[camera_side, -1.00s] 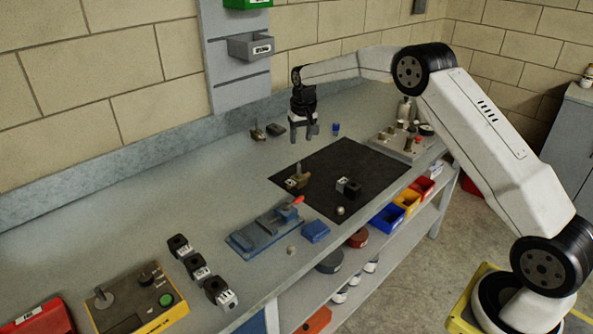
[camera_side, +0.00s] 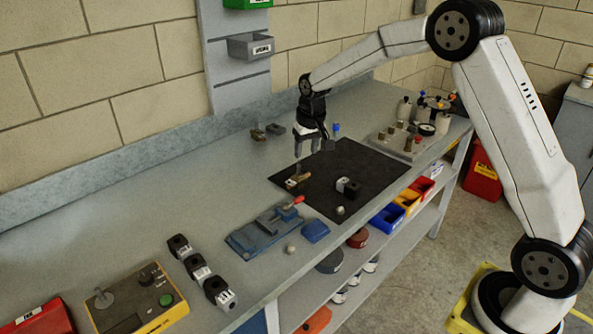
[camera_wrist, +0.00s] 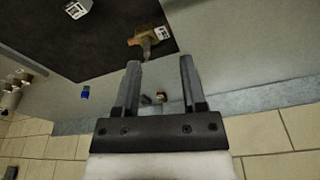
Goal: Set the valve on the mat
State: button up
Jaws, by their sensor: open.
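A brass valve (camera_side: 298,182) with a pale label rests on the black mat (camera_side: 325,202), near the mat's left corner. In the wrist view the valve (camera_wrist: 148,38) lies at the edge of the mat (camera_wrist: 95,45), just beyond my fingertips. My gripper (camera_side: 307,153) is open, pointing down above the back left part of the mat. In the wrist view nothing sits between the fingers of my gripper (camera_wrist: 160,63), and the valve appears apart from them.
A dark block with a white label (camera_side: 348,187) also sits on the mat. A blue vise-like fixture (camera_side: 265,230) stands left of it, a fitting plate (camera_side: 405,146) right. Small parts (camera_side: 265,132) and a blue piece (camera_side: 336,128) lie behind. The left rear bench is clear.

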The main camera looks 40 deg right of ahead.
jog(key=s+a+f+n, duration=0.1)
jog(key=s+a, duration=0.3)
jog(key=s, duration=0.8)
jog(key=s+a+f+n, duration=0.1)
jog(key=s+a, duration=0.3)
jog(key=s, duration=0.9)
jog(key=shift+s+f+n+t, duration=0.3)
jog(key=shift+n, duration=0.2)
